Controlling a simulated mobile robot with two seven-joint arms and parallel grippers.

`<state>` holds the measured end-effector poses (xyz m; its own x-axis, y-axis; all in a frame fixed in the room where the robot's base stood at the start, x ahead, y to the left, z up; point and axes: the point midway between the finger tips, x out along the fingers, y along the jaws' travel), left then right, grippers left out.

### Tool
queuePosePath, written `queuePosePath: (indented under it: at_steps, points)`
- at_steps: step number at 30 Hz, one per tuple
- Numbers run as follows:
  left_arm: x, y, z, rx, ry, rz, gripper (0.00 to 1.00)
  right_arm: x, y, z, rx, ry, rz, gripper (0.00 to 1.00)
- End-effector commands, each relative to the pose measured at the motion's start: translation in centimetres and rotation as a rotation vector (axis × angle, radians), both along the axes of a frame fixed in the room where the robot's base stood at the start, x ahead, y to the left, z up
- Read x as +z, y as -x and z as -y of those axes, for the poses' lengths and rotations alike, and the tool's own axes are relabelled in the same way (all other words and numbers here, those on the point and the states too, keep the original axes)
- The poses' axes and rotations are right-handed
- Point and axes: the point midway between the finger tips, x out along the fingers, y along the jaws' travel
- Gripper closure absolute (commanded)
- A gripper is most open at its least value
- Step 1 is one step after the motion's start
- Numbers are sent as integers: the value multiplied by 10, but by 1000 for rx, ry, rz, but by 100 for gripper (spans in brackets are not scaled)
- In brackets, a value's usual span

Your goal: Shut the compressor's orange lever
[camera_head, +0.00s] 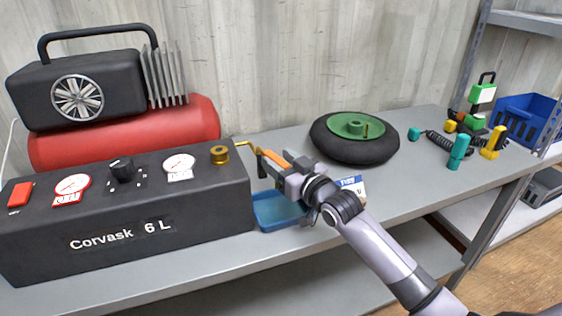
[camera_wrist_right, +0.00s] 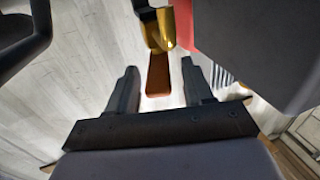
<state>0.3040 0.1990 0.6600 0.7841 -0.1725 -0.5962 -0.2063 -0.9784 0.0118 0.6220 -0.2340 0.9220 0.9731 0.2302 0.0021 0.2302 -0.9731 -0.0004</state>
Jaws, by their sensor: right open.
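The compressor (camera_head: 120,225) stands at the left of the bench, with a black front panel marked Corvask 6 L and a red tank behind. A brass valve (camera_head: 247,146) sticks out at its right end; it also shows in the right wrist view (camera_wrist_right: 158,30). Its orange lever (camera_head: 273,159) shows beside my right gripper (camera_head: 267,167). In the right wrist view the lever (camera_wrist_right: 158,75) lies between the open fingertips, with a gap on both sides. The gripper partly hides the lever in the head view. My left gripper is not in view.
A blue tray (camera_head: 268,213) sits on the bench below my right gripper. A black wheel with a green hub (camera_head: 355,138) lies to the right. Coloured parts (camera_head: 459,150) and a blue crate (camera_head: 525,120) are farther right. The concrete wall is close behind.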

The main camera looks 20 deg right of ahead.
Motion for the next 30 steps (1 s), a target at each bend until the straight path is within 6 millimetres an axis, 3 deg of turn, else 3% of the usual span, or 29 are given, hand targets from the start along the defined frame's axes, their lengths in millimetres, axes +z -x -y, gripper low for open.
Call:
queuePosePath:
  at_steps: [5, 18, 30]
  points:
    - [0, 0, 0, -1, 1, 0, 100, -1, 9, 2, 0, 0, -2, 49]
    - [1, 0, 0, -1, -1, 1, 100, -1, 61, 14, 1, 0, -1, 49]
    - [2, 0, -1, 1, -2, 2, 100, 0, 69, 16, 0, 0, 1, 49]
